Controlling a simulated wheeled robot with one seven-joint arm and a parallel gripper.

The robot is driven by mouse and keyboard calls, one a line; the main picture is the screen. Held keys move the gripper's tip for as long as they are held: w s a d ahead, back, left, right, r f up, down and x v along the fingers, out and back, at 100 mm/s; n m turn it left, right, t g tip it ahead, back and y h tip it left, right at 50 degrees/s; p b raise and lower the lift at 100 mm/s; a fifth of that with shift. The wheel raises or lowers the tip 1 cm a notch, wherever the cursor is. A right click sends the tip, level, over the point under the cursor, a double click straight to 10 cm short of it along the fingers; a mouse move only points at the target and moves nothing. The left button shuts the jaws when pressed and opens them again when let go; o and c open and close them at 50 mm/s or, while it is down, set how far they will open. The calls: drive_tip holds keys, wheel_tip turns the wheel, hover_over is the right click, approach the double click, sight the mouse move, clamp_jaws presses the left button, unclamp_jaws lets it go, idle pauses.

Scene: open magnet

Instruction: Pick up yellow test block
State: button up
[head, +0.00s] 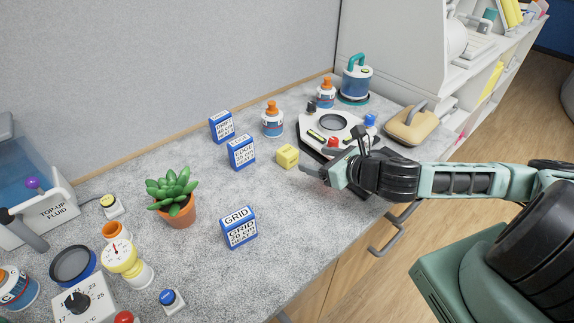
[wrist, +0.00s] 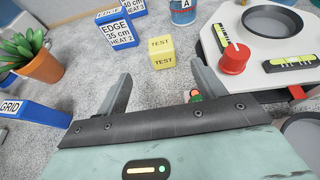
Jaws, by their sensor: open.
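The yellow test block (head: 288,156) is a small cube standing on the grey speckled worktop, between the blue EDGE box and the white device. In the wrist view the yellow block (wrist: 161,52) reads "TEST" on its top and front face and stands beyond the fingertips, roughly between their lines. My gripper (head: 318,176) is to the right and near side of the block, apart from it. In the wrist view my gripper (wrist: 160,78) has its two fingers spread, with nothing between them.
A white device (head: 345,130) with a red knob (wrist: 235,58) stands close right of the block. A blue EDGE box (head: 241,152) is left, and an orange-capped bottle (head: 272,121) behind. A GRID box (head: 239,228) and potted plant (head: 176,200) stand further left. Worktop before the block is clear.

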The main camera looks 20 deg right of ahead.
sight(291, 153)
drive_tip(key=shift+w+a+f+b, duration=0.15)
drive_tip(key=shift+w+f+b, duration=0.35)
drive_tip(key=shift+b, duration=0.55)
drive_tip(key=w+b, duration=0.1)
drive_tip(key=b, duration=0.2)
drive_tip(key=shift+a+f, duration=0.25)
drive_tip(key=shift+a, duration=0.1)
drive_tip(key=x, duration=0.1)
drive_tip(key=b+x, duration=0.1)
drive_tip(key=x, duration=0.1)
drive_tip(key=shift+w+a+r, duration=0.2)
drive_tip(key=shift+w, duration=0.1)
drive_tip(key=shift+p+x, duration=0.5)
drive_tip(key=shift+x, duration=2.65)
drive_tip(key=shift+d, duration=0.1)
drive_tip(key=c, duration=1.1)
